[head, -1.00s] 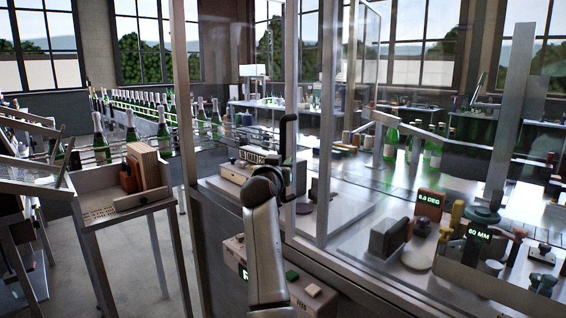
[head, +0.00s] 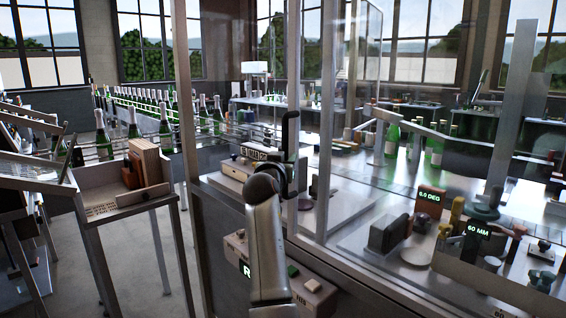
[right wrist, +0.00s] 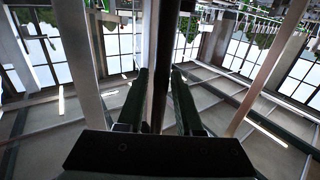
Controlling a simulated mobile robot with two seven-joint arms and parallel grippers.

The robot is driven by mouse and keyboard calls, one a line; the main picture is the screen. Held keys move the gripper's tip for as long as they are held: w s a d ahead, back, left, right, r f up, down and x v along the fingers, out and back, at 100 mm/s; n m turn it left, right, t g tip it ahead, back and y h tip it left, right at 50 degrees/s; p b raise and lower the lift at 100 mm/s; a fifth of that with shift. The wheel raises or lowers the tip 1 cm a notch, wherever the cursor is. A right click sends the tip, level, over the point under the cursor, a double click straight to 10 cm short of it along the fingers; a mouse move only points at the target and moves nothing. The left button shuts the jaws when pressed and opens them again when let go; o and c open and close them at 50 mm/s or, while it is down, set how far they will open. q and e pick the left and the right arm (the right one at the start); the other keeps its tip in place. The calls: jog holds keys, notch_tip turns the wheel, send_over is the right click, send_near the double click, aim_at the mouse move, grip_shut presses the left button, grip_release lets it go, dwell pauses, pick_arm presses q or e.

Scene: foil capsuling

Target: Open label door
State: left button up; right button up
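The label door is a clear glass pane in a metal frame, with a grey upright (head: 292,60) at its edge in the head view. A black vertical bar handle (head: 287,130) stands on that upright. My right arm rises from the bottom centre, and its gripper (head: 284,172) is at the handle's lower part, partly hidden by my own wrist. In the right wrist view, the two dark fingers of my right gripper (right wrist: 158,85) are apart, with the dark handle bar (right wrist: 164,45) running between them. Gaps show beside the bar. My left gripper is not in view.
Behind the glass is a bench with a degree display (head: 429,196), a millimetre display (head: 479,231) and green bottles (head: 392,140). A box with buttons (head: 313,285) sits low beside my right arm. A side table (head: 115,204) stands at left, with open floor beneath.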

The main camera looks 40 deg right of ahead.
jog(key=b+v, duration=0.2)
jog(key=v, duration=1)
jog(key=shift+s, duration=0.2)
jog(key=shift+a+f, duration=0.1)
